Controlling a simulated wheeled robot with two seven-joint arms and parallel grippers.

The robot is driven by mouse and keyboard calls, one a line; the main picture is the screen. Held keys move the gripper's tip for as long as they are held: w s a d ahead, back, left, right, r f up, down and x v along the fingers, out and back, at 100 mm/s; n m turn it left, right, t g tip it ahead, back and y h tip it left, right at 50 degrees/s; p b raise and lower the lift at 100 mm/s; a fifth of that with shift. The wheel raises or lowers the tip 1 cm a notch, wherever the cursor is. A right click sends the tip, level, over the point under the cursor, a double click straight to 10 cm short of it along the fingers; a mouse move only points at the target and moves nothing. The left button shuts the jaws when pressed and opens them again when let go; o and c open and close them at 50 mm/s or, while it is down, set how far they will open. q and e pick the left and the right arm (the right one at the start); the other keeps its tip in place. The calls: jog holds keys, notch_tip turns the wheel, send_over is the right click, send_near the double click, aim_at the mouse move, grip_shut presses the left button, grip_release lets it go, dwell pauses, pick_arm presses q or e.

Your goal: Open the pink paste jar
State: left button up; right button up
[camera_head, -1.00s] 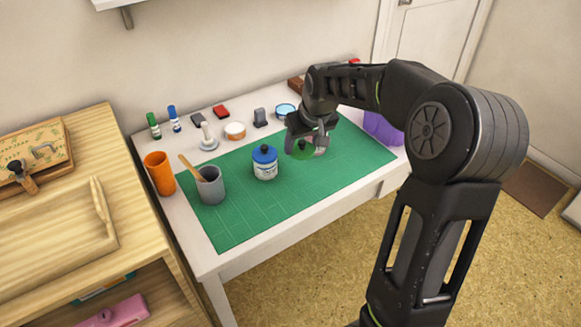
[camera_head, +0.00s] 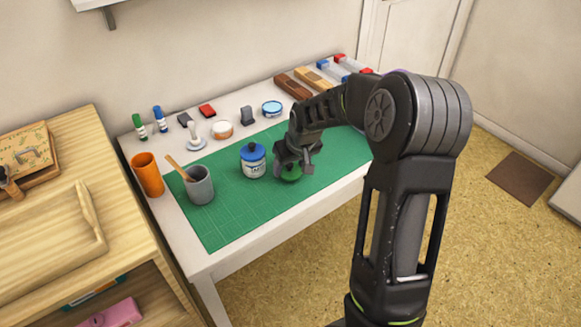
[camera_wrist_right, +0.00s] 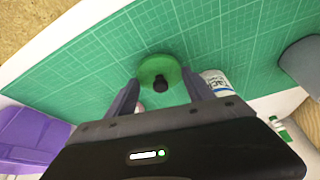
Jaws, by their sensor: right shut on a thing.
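I cannot tell whether the lid touches the mat. The pink paste jar's body is hidden by my gripper in the head view; a small pale pinkish patch shows by the left finger in the wrist view. My left gripper is not in view.
A blue-lidded jar (camera_head: 253,162) stands just left of my gripper on the green mat (camera_head: 235,215). A grey cup (camera_head: 200,188) and an orange cup (camera_head: 148,174) stand further left. Stamps and inkpads line the back. The mat's front is clear.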

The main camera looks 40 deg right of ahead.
jog(key=shift+f, duration=0.5)
jog(key=shift+f, duration=0.1)
jog(key=o, duration=1.6)
jog(key=shift+c, duration=0.2)
jog(key=shift+r, duration=0.2)
jog(key=v, duration=1.2)
jog(key=shift+s+f, duration=0.1)
jog(key=shift+f, duration=0.05)
